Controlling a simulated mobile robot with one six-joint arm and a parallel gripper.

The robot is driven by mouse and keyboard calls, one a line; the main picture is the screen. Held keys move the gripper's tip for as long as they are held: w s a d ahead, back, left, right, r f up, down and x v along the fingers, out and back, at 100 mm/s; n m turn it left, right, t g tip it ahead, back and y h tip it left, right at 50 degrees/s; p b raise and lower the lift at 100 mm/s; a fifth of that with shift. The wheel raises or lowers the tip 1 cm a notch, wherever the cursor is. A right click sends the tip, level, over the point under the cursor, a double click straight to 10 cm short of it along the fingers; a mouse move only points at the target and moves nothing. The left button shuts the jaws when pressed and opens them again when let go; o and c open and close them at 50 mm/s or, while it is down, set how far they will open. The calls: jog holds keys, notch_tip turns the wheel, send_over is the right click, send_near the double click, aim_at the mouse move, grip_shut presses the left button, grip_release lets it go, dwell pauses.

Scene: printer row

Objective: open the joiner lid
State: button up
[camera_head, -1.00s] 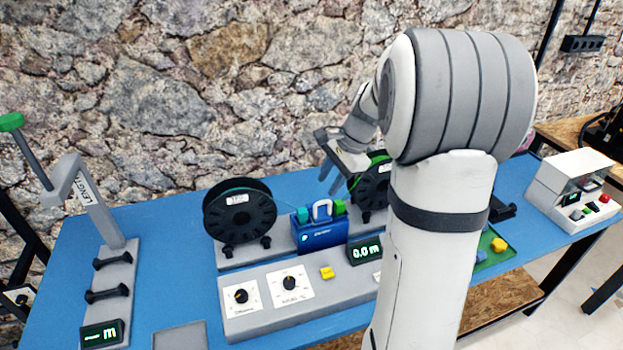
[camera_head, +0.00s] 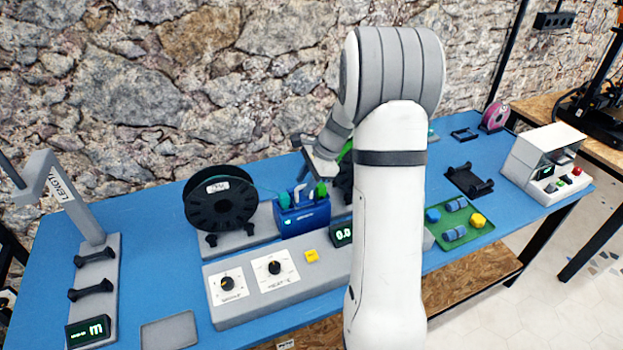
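The joiner is a small blue box (camera_head: 303,222) between two black filament spools, with green parts on top at its left and right. Its pale lid handle (camera_head: 299,192) shows on top, close below my gripper. My gripper (camera_head: 313,180) hangs just above and behind the joiner, at the end of my arm, which reaches in from the right. Its fingers are small here and blend with the handle, so I cannot tell their gap or whether they touch the handle. The lid's exact angle is also unclear.
The left spool (camera_head: 220,200) stands close beside the joiner; my arm mostly hides the right one. A grey control panel (camera_head: 235,315) with dials and a yellow button (camera_head: 311,256) lies in front. A green tray (camera_head: 474,236) and a white machine (camera_head: 543,165) are farther right.

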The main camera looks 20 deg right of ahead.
grip_shut()
dwell(0.5)
